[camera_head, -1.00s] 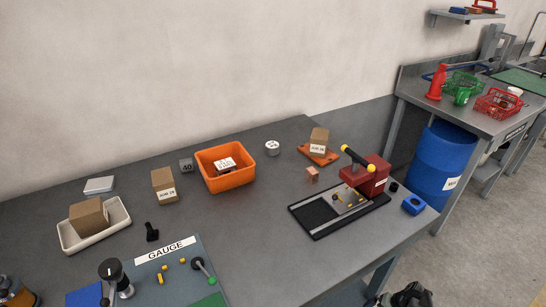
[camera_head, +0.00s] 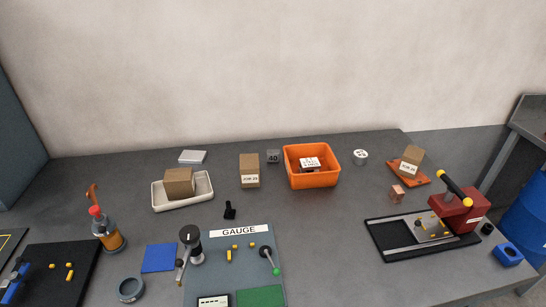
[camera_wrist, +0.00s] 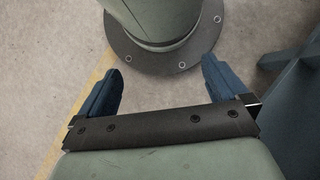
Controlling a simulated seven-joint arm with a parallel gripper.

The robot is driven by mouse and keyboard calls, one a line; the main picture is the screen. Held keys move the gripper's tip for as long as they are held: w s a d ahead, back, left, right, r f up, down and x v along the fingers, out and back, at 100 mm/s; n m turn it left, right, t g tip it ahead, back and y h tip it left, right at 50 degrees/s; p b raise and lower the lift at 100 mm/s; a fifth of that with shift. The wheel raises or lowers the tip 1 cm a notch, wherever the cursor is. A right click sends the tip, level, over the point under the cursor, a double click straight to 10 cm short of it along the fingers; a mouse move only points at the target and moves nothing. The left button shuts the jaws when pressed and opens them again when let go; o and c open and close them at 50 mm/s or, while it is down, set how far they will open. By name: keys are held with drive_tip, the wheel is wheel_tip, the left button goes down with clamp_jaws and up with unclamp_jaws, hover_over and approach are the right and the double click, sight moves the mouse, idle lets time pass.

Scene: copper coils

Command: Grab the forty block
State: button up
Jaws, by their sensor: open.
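The forty block (camera_head: 273,157) is a small dark grey block marked "40". It sits on the grey bench toward the back, between a cardboard box and an orange bin, apart from both. My gripper (camera_wrist: 160,88) shows only in the wrist view, its two blue fingers spread wide with nothing between them. It points at the floor and my own round base, away from the bench top. The block does not show in the wrist view.
The orange bin (camera_head: 312,179) stands just right of the block and the cardboard box (camera_head: 249,171) just left. In front are a black knob piece (camera_head: 229,210) and the gauge board (camera_head: 236,262). A white tray (camera_head: 207,195) lies further left. Bare bench lies in front of the bin.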

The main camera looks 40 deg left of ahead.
idle(0.4)
drive_tip(key=c, duration=0.7)
drive_tip(key=shift+w, duration=0.1)
